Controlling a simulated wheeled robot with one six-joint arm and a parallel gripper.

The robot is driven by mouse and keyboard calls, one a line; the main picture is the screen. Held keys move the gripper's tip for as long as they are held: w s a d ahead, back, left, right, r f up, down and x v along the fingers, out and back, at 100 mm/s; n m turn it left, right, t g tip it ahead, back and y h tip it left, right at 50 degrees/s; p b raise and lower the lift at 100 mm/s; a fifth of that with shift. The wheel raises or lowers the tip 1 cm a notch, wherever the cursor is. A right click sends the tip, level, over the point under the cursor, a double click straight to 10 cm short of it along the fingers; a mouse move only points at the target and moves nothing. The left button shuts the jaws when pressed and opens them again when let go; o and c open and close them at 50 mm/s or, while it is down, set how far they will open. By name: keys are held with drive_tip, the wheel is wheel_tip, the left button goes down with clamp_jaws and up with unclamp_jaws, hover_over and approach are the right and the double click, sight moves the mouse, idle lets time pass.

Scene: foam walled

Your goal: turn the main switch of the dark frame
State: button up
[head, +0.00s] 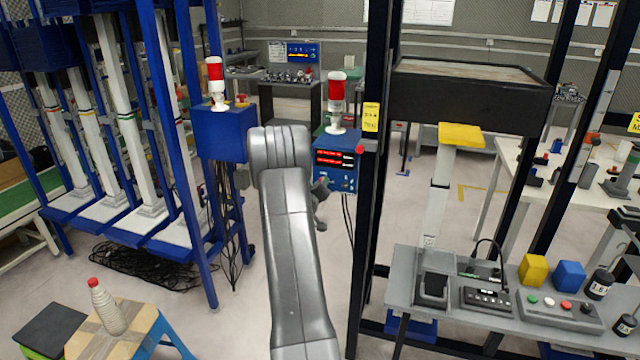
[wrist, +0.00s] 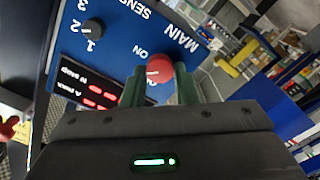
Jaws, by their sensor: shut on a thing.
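The dark frame (head: 374,200) stands right of my arm and carries a blue control box (head: 337,172) with red displays. The box's blue face (wrist: 118,50) fills much of the wrist view. The main switch is a red round knob (wrist: 159,66) with a white mark, beside the printed words MAIN and ON. My gripper (wrist: 160,82) has its two dark green fingers on either side of the knob, shut on it. In the head view my arm hides most of the gripper, and the knob cannot be made out.
A black SENS knob (wrist: 93,28) sits on the same face. A red-and-white lamp (head: 337,100) tops the box. A blue frame (head: 180,150) with its own box (head: 224,132) stands left. A grey bench (head: 460,300) with devices is at right. Floor between is open.

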drive_tip(key=shift+a+f+n+p, duration=0.1)
drive_tip(key=shift+n+p, duration=0.65)
drive_tip(key=shift+n, duration=1.75)
drive_tip(key=shift+f+n+p, duration=0.1)
drive_tip(key=shift+n+p, duration=0.65)
drive_tip(key=shift+n, duration=1.75)
drive_tip(key=o, duration=1)
drive_tip(key=shift+s, duration=0.1)
drive_tip(key=b+v, duration=0.3)
drive_tip(key=v, duration=1)
drive_tip(key=shift+s+a+r, duration=0.1)
drive_tip(key=shift+s+a, duration=0.05)
drive_tip(key=shift+s, duration=0.15)
